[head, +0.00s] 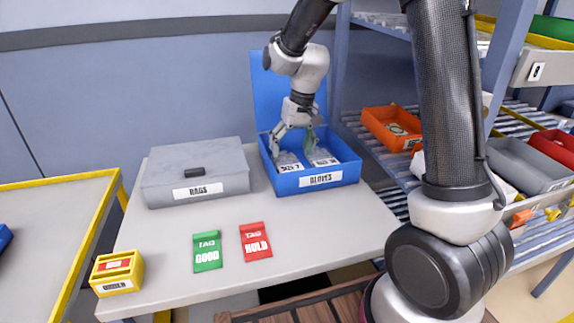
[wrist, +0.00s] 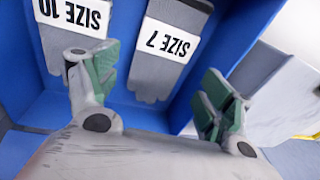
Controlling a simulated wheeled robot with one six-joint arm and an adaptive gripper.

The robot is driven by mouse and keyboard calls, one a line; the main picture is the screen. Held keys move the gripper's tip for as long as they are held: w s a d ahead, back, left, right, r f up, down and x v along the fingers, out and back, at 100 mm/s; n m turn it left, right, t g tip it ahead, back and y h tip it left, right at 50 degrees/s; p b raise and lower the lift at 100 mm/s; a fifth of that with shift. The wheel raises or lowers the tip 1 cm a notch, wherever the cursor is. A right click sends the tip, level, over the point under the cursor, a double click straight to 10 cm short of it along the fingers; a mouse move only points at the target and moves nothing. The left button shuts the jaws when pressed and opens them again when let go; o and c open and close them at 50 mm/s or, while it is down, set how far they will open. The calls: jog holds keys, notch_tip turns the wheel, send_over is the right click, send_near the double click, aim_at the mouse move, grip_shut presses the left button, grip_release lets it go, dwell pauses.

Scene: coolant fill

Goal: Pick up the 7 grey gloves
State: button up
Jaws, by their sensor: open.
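The blue gloves box (head: 321,181) stands with its lid up at the back of the table. Two grey glove packs lie in it. The size 7 gloves (head: 289,166) are on the left in the head view. The other gloves (head: 323,157) are on the right. In the wrist view, upside down, the size 7 gloves (wrist: 153,84) lie between my fingers and the size 10 gloves (wrist: 50,55) are at upper left. My gripper (head: 295,139) is open and empty over the box; its spread fingers show in the wrist view (wrist: 160,80).
A closed grey rags box (head: 196,176) stands left of the gloves box. A green GOOD tag (head: 207,252), a red HOLD tag (head: 255,241) and a yellow box (head: 117,272) lie in front. A shelf rack with an orange bin (head: 391,128) is at right.

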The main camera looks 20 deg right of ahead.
aim_at(288, 162)
jog(key=f, duration=0.4)
jog(key=shift+w+a+f, duration=0.3)
jog(key=shift+a+f, duration=0.05)
jog(key=shift+c, duration=0.4)
jog(key=c, duration=0.7)
jog(key=shift+c, duration=0.2)
